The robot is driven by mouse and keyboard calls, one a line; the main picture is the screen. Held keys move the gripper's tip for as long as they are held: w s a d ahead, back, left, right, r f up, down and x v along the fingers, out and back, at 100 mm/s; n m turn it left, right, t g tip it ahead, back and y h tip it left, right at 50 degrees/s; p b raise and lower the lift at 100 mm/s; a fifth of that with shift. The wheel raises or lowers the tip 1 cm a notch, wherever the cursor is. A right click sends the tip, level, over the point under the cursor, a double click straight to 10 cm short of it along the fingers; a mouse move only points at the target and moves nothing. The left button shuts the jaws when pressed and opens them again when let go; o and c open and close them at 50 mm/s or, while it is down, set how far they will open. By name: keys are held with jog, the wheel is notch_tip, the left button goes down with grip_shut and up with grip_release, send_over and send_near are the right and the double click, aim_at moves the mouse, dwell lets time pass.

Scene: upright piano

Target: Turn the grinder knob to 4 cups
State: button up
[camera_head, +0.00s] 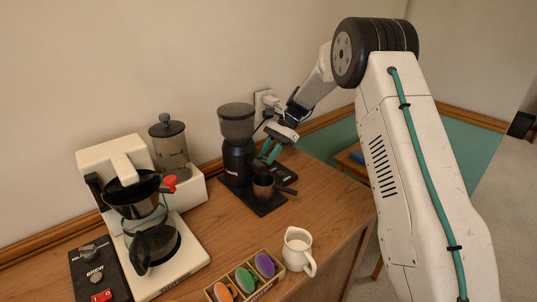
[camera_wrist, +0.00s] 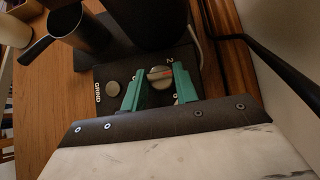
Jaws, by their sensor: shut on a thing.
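The grinder (camera_head: 238,150) is a black machine with a smoky hopper, standing against the wall at the back of the wooden counter. Its knob (camera_wrist: 161,78) is a round grey dial with a red mark on the black control panel (camera_wrist: 104,75), in the wrist view. A "2" is printed beside the knob; other numbers are hidden or too small to read. My gripper (camera_wrist: 155,90) has its teal fingers on either side of the knob and is shut on it. In the head view my gripper (camera_head: 269,150) reaches down at the grinder's right side, hiding the knob.
A dark handled cup (camera_head: 264,186) stands on the grinder's base, close to my gripper. A coffee maker (camera_head: 150,215) stands at left, a white pitcher (camera_head: 297,250) and a wooden box (camera_head: 270,282) of colored items in front. A plug (camera_head: 268,103) and cable are behind.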

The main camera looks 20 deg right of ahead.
jog(key=shift+w+d+r, duration=0.1)
jog(key=o, duration=1)
jog(key=v, duration=0.7)
jog(key=shift+d+r, duration=0.2)
jog(key=shift+d, duration=0.05)
